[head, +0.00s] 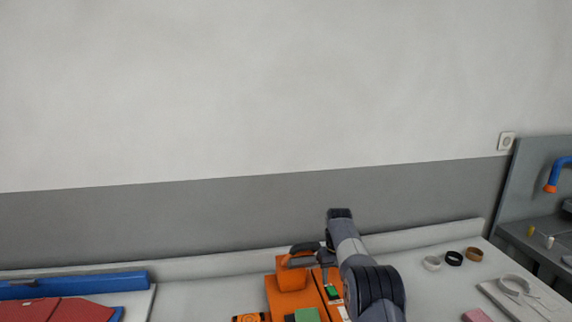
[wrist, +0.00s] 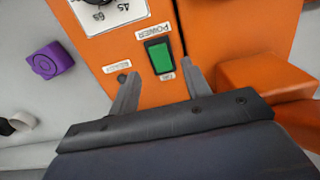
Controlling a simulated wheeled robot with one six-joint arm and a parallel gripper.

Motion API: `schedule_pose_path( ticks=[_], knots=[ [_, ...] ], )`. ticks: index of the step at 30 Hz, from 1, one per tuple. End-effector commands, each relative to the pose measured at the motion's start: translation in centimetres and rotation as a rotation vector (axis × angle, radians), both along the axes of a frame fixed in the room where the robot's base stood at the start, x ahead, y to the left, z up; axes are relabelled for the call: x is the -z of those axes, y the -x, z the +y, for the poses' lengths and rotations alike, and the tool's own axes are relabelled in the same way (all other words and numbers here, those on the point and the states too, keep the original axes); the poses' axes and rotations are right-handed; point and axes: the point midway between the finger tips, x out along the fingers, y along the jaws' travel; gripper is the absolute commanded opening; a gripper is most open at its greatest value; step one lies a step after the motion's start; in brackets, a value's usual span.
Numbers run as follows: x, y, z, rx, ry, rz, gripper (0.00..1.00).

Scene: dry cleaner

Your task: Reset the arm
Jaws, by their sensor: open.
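My gripper (wrist: 158,68) is open, with its two grey fingers apart and nothing between them. Its fingertips point at the orange machine panel (wrist: 110,55), on either side of the lower part of a green power switch (wrist: 160,58) with a "POWER" label. Whether the fingers touch the panel I cannot tell. In the head view, my arm bends over the orange machine (head: 278,298) on the counter, and the arm hides part of it. The green switch (head: 333,292) shows small beside the arm.
Folded red cloth (head: 55,310) and a blue bar (head: 75,284) lie at left. Several small rolls, among them a black one (head: 454,258), stand at right.

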Motion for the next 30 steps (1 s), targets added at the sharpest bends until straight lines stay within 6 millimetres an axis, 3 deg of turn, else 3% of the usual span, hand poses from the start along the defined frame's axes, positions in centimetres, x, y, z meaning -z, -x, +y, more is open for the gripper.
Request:
schedule_pose_path(
  ticks=[7,30],
  knots=[
    [4.6,0.1,0.0,0.000,-0.001,-0.004,0.45],
    [5.1,0.8,-0.2,0.000,-0.055,-0.264,0.45]
  ],
)
